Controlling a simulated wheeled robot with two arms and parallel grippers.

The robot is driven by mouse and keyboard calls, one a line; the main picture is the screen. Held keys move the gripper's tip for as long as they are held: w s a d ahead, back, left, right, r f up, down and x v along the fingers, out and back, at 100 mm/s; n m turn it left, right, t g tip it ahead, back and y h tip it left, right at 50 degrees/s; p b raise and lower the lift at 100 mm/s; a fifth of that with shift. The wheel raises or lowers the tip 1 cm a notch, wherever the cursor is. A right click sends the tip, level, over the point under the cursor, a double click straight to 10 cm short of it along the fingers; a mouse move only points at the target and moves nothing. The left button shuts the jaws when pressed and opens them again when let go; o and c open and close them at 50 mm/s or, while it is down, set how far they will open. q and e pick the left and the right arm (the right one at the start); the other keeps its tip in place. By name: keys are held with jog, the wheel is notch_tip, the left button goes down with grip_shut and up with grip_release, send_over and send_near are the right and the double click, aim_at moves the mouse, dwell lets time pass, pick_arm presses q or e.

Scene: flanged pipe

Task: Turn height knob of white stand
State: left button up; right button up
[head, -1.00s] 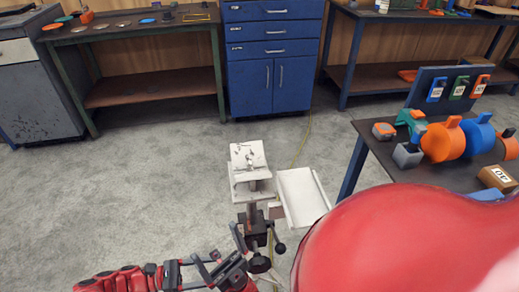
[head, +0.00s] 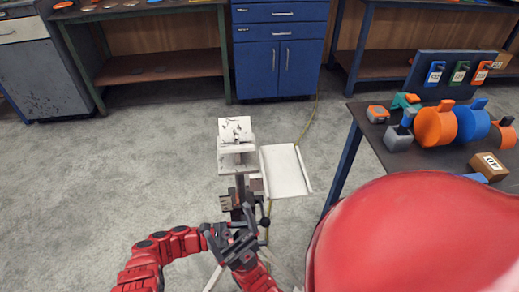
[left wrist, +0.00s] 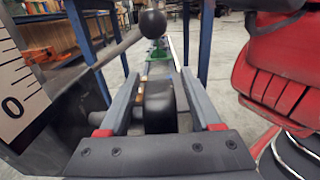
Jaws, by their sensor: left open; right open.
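The white stand (head: 237,150) is upright on the floor at the middle of the head view, with a pale top plate and a dark column. A small black knob (head: 265,222) shows at its lower right side. My left gripper (head: 232,240) is just in front of the stand's lower part. In the left wrist view its two fingers (left wrist: 160,95) are open, with a dark rounded knob-like part (left wrist: 160,106) between them; contact cannot be told. A black ball (left wrist: 152,22) on a rod is above and beyond. My right gripper cannot be made out.
A scale plate (left wrist: 18,85) marked 0 is close on the left in the wrist view. A white tray-like panel (head: 285,171) is right of the stand. A dark table (head: 360,118) with orange and blue parts is at the right.

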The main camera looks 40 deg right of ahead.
pick_arm(q)
jog(key=shift+c, duration=0.3)
grip_shut()
jog(key=shift+r, duration=0.1)
dwell(0.4)
jog(key=y+p, duration=0.1)
jog(key=p, duration=0.1)
jog(key=t+y+p, duration=0.1)
jog(key=y+p, duration=0.1)
jog(key=p, duration=0.1)
jog(key=shift+d+f+t+p, duration=0.15)
jog(key=shift+f+t+p, duration=0.1)
jog(key=shift+t+p, duration=0.05)
jog(key=shift+s+f+t+y+p, duration=0.1)
jog(key=shift+f+t+y+p, duration=0.35)
jog(key=shift+y+p, duration=0.25)
jog(key=shift+f+t+y+p, duration=0.35)
jog(key=shift+t+y+p, duration=0.15)
jog(key=shift+y, duration=0.3)
